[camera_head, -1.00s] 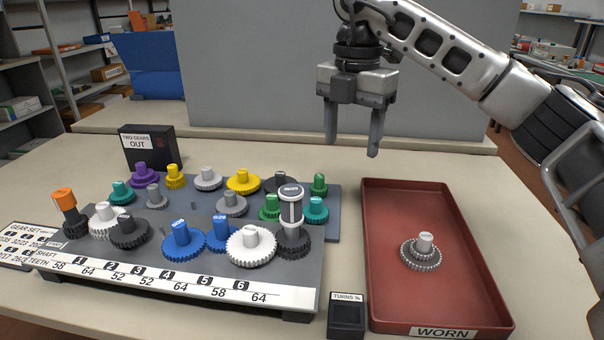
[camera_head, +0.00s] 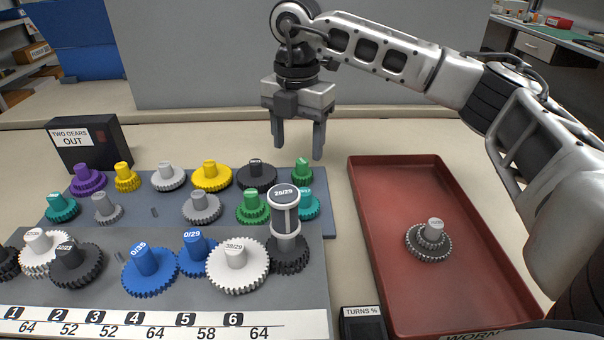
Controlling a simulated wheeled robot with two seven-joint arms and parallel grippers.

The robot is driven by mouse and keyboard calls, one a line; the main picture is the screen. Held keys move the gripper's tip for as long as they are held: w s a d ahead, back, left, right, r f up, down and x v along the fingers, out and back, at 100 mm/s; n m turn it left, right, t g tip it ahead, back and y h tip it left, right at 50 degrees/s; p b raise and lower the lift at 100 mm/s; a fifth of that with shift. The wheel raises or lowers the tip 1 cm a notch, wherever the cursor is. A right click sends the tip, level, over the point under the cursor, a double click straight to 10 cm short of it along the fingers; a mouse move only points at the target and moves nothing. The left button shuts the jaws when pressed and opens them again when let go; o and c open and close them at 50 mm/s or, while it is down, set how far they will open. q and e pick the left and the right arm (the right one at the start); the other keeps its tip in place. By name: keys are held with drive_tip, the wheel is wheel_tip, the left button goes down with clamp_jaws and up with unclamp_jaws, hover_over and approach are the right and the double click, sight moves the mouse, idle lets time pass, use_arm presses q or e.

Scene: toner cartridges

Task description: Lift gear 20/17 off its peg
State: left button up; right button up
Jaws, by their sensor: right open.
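No gear label reads clearly as 20/17 at this size, so I cannot tell which gear it is. Several gears stand on pegs on a grey board (camera_head: 130,212). In its back right corner are a green gear (camera_head: 302,172), a dark grey gear (camera_head: 256,176), a teal gear (camera_head: 306,205) and another green gear (camera_head: 252,207). My right gripper (camera_head: 298,148) points down, open and empty, above and apart from that corner, its fingertips just over the back green gear in the picture. My left gripper is out of view.
A tall grey capped piece (camera_head: 285,212) rises at the board's right side. The red tray (camera_head: 385,290) on the right holds one grey gear (camera_head: 430,240). A black "TWO GEARS OUT" box (camera_head: 90,145) stands back left, and a small "TURNS %" box (camera_head: 362,325) in front.

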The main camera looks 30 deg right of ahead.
sight(302, 161)
drive_tip(key=f, duration=0.3)
drive_tip(key=d+f, duration=0.1)
drive_tip(key=f, duration=0.1)
drive_tip(key=shift+f, duration=0.35)
drive_tip(key=c, duration=1.1)
drive_tip(key=shift+o, duration=0.2)
drive_tip(key=shift+r, duration=0.1)
